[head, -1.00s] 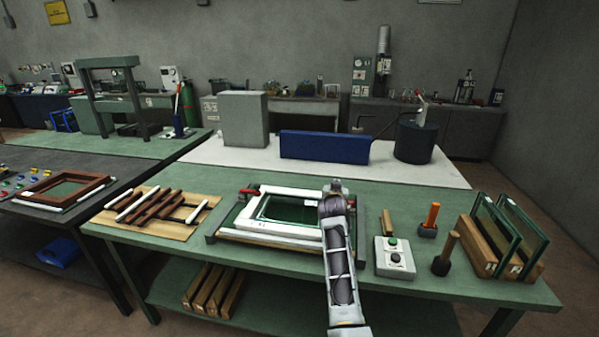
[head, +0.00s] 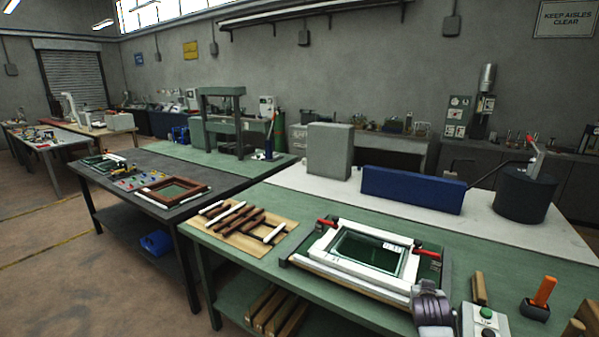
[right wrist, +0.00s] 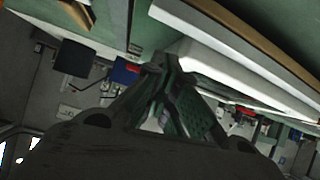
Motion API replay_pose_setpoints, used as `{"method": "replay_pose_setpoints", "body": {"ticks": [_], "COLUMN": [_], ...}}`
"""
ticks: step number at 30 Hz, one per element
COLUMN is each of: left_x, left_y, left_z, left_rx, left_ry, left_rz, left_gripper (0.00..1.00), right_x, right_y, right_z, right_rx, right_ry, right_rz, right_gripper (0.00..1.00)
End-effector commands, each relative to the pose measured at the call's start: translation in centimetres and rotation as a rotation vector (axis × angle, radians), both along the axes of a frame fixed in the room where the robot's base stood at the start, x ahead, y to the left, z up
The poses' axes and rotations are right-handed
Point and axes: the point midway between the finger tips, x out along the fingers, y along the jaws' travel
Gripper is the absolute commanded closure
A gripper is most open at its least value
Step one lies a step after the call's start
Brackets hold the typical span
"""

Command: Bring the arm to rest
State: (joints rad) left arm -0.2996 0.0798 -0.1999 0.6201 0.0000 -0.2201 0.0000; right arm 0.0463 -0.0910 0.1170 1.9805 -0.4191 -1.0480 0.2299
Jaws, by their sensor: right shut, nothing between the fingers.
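My right arm (head: 432,308) shows at the bottom right of the head view, at the near right corner of the frame fixture. My right gripper (right wrist: 163,72) shows in the right wrist view, its green-grey fingers shut together with nothing between them. A white frame (head: 325,242) lies in the fixture on the green bench, with red-handled clamps (head: 428,253) beside it. White and wooden edges pass close to the fingers in the wrist view. The gripper fingers cannot be made out in the head view. My left gripper is in neither view.
White and brown strips (head: 237,217) lie on a wooden board left of the fixture. A button box (head: 484,318) and an orange-handled tool (head: 543,292) stand to the right. A blue block (head: 412,190) and grey block (head: 329,152) stand behind. The floor at left is open.

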Motion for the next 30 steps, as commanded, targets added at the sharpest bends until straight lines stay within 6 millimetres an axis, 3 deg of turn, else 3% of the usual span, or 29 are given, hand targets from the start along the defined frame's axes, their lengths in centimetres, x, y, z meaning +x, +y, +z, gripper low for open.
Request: {"method": "replay_pose_setpoints", "body": {"ticks": [16, 30], "left_x": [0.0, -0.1], "left_y": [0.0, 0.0], "left_z": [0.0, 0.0], "left_rx": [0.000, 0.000], "left_ry": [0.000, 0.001], "left_rz": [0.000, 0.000], "left_gripper": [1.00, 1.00], "right_x": [-12.3, -23.7], "right_y": [6.1, 11.9], "right_z": [-6.9, -9.8], "right_rx": [0.046, 0.105], "right_ry": [0.307, 0.562], "right_rz": [0.197, 0.402], "right_gripper": [1.00, 1.00]}}
